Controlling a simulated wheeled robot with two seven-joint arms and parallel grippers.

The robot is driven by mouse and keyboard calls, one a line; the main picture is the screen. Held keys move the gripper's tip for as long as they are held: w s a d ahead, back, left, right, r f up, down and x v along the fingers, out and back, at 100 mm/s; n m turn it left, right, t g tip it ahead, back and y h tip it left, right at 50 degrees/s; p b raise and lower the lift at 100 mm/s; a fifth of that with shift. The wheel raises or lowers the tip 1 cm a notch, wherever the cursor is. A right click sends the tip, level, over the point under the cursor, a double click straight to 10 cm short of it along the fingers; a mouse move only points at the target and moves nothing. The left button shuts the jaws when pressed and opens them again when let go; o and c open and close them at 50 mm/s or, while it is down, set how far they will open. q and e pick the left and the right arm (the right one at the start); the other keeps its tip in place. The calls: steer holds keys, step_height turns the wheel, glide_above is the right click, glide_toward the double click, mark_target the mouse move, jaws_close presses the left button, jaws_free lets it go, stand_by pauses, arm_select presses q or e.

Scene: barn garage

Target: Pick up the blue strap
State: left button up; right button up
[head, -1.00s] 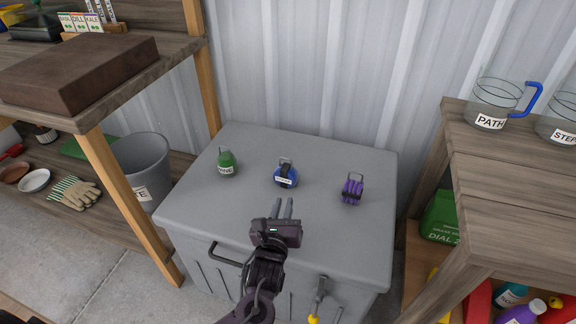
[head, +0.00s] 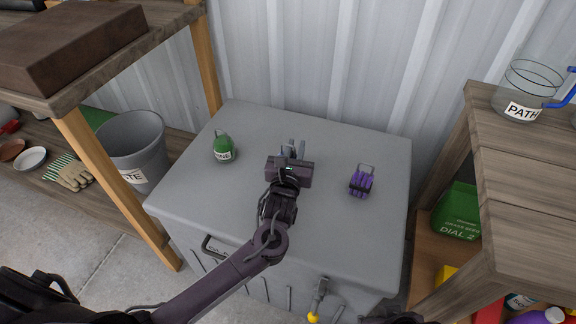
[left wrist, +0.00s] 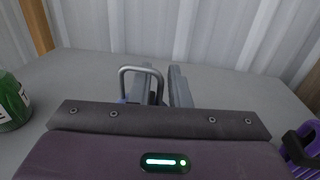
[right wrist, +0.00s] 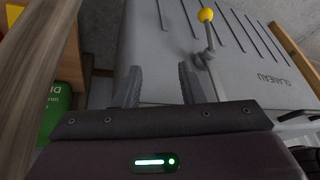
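The blue strap lies on top of the grey chest and is mostly hidden behind my left gripper in the head view. Its metal loop (left wrist: 127,82) stands up in the left wrist view, with a sliver of blue beside it. My left gripper (head: 293,150) is over the strap, its fingers low at the loop. In the left wrist view the fingers (left wrist: 168,84) are close together; whether they are pressing on anything is hidden by the gripper body. My right gripper (right wrist: 157,88) is open and empty, beside the chest's front.
On the chest lid (head: 250,195), a green strap (head: 223,148) sits left and a purple strap (head: 361,182) right. A yellow-tipped lever (right wrist: 207,45) is by the right gripper. A wooden shelf (head: 95,90) stands left, a workbench (head: 535,190) right, and a corrugated wall behind.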

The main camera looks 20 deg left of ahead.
arm_select(q)
steer(key=shift+w, duration=0.2)
jaws_close()
steer(key=shift+r, duration=0.15)
arm_select(e)
steer(key=shift+r, duration=0.1)
